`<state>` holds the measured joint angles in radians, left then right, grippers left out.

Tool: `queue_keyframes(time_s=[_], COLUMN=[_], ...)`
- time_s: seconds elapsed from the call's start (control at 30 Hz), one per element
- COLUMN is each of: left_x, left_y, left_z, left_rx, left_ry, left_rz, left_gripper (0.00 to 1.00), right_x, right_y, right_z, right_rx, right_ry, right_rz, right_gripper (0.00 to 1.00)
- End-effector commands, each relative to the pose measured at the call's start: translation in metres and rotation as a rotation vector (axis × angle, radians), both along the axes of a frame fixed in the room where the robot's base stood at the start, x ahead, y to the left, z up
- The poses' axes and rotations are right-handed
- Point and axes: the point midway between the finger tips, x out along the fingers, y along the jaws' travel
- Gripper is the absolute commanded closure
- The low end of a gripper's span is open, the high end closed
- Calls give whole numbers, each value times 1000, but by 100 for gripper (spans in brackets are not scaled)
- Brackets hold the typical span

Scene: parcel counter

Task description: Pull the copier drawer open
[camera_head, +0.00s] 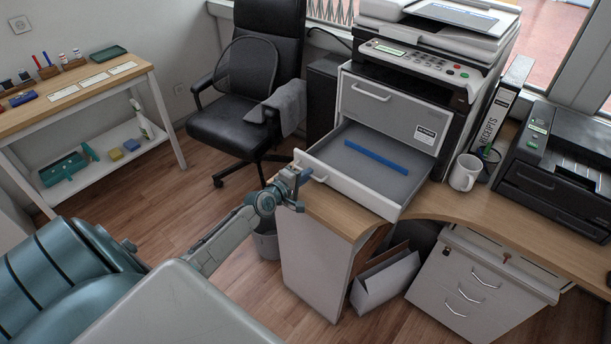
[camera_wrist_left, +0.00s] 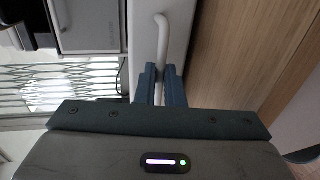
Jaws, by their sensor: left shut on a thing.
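The copier (camera_head: 425,85) stands on the wooden desk in the head view. Its lower drawer (camera_head: 330,165) is pulled out toward me and shows its grey inside with a blue strip (camera_head: 376,157) lying in it. The drawer's pale bar handle (camera_head: 312,172) is at its front face. My left gripper (camera_head: 300,178) is at this handle. In the left wrist view the two blue-grey fingers (camera_wrist_left: 161,84) are shut on the handle (camera_wrist_left: 161,45), which runs between them. My right gripper is not in view.
A white mug (camera_head: 465,172) and a receipts binder (camera_head: 497,112) stand right of the copier. A black printer (camera_head: 558,165) is further right. A black office chair (camera_head: 245,90) stands left of the desk. Open floor lies between chair and side table (camera_head: 75,85).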

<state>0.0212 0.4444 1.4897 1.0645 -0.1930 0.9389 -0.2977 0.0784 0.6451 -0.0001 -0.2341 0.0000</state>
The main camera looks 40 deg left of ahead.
Motion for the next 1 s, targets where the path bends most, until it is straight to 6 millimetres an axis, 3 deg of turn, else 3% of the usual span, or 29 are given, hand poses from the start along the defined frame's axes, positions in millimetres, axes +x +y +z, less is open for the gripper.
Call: queue_keyframes(time_s=[0.03,0.1,0.17,0.57,1.0], left_x=[0,0,0,-8,-82], left_y=[0,0,0,1,7], left_z=[0,0,0,2,19], left_rx=[0,0,0,0,2], left_ry=[0,0,0,0,3], left_rz=[0,0,1,0,-1], left_gripper=[100,80,70,70,70], right_x=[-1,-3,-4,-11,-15], right_y=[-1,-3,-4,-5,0], right_z=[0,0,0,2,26], right_rx=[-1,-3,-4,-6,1], right_ry=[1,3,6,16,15], right_rz=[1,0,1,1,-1], right_gripper=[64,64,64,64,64])
